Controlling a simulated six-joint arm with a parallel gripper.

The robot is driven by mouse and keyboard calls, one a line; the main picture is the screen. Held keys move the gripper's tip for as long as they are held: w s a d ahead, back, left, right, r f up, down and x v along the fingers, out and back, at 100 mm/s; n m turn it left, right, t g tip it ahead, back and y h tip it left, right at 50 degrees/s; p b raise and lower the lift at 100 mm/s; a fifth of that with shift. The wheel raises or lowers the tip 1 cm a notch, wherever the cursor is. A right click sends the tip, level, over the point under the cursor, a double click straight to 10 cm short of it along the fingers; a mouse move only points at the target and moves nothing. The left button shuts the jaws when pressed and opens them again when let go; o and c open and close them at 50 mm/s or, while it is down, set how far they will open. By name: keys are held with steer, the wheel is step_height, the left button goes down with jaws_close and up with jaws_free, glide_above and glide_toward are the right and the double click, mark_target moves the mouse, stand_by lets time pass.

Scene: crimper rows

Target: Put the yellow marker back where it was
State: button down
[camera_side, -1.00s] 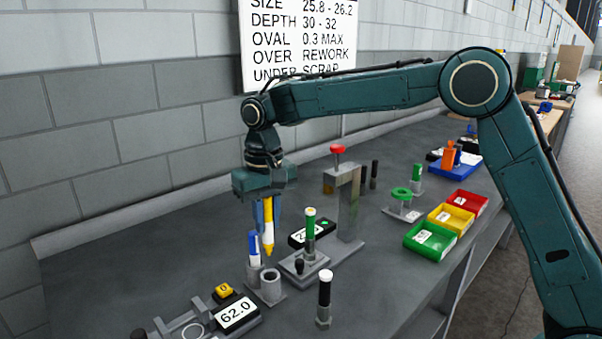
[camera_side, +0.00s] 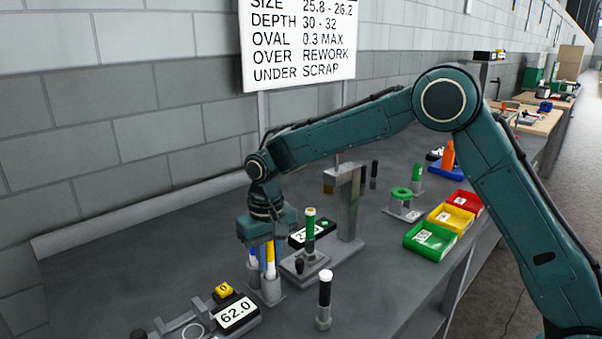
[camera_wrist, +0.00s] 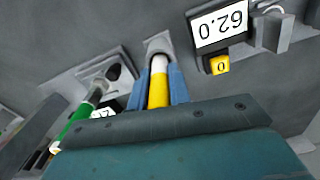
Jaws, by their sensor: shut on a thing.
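The yellow marker (camera_side: 270,258) has a white section toward its lower end. My gripper (camera_side: 263,262) is shut on it, and it stands nearly upright between the blue fingers. In the wrist view the yellow marker (camera_wrist: 158,88) runs down to the round mouth of the grey holder cup (camera_wrist: 157,46). In the side view its lower end is at or inside the front cup of the grey holder (camera_side: 271,293); how deep it sits is not clear.
A press stand (camera_side: 343,205) with a green-topped rod (camera_side: 310,232) is close on the right. A gauge reading 62.0 (camera_side: 237,314) lies at the front left. Green, yellow and red bins (camera_side: 430,241) are further right.

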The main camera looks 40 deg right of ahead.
steer(key=shift+f, duration=0.55)
steer(key=shift+f, duration=0.1)
steer(key=c, duration=1.3)
jaws_free()
step_height(320, 180, up, 12)
